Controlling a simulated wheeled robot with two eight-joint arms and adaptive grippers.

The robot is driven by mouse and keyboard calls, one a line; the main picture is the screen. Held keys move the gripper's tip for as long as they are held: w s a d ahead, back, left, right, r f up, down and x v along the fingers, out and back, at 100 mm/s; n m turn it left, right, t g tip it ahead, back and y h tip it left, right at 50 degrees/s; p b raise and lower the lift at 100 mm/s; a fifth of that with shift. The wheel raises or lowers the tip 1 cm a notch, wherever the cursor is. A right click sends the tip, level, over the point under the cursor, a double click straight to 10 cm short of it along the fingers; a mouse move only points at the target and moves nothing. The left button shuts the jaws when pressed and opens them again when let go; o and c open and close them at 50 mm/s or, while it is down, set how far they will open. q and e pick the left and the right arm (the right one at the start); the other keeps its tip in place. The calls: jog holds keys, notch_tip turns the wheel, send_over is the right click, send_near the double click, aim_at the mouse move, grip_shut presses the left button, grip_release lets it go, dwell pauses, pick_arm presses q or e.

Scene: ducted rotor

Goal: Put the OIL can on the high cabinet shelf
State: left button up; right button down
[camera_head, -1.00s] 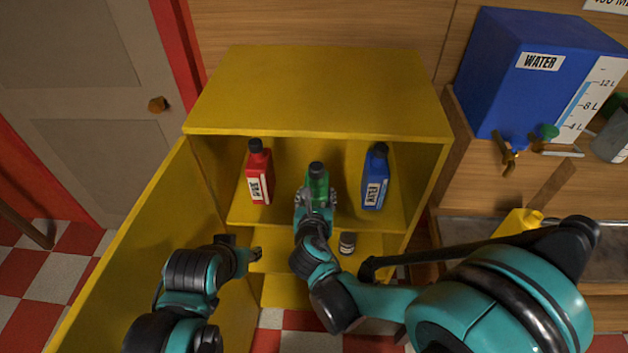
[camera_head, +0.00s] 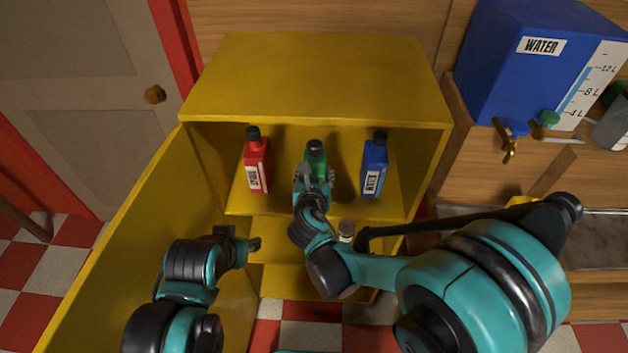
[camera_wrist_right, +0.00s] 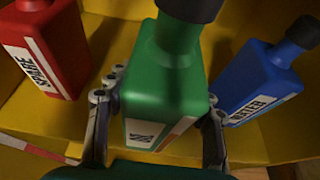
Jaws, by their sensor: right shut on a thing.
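A green can (camera_head: 316,152) with a dark cap is on the upper level of the open yellow cabinet, between a red can and a blue can. My right gripper (camera_head: 314,182) is at the front of the green can. In the right wrist view its fingers (camera_wrist_right: 158,125) are shut on the two sides of the green can (camera_wrist_right: 165,88), which looks upright. The label is too unclear to read. Whether its base touches the shelf (camera_head: 285,208) is hidden. My left gripper (camera_head: 250,244) is in front of the cabinet's left side, apart from the cans; its jaw opening is unclear.
The red can (camera_head: 257,163) and blue can (camera_head: 374,168) stand close on either side. A small jar (camera_head: 346,230) is on the lower level, partly behind my right arm. The cabinet door (camera_head: 130,245) is open on the left. A blue water tank (camera_head: 510,80) stands at right.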

jog(key=w+f+b, duration=0.1)
jog(key=w, duration=0.8)
jog(key=shift+w+b, duration=0.4)
jog(key=shift+f, duration=0.1)
jog(key=shift+f+b, duration=0.55)
jog(key=shift+f, duration=0.05)
dwell(0.8)
grip_release()
dwell(0.4)
jog(key=shift+s, duration=0.2)
jog(key=shift+s+r, duration=0.15)
jog(key=shift+s, duration=2.3)
jog(key=shift+s+r, duration=0.1)
jog(key=shift+s, duration=2.35)
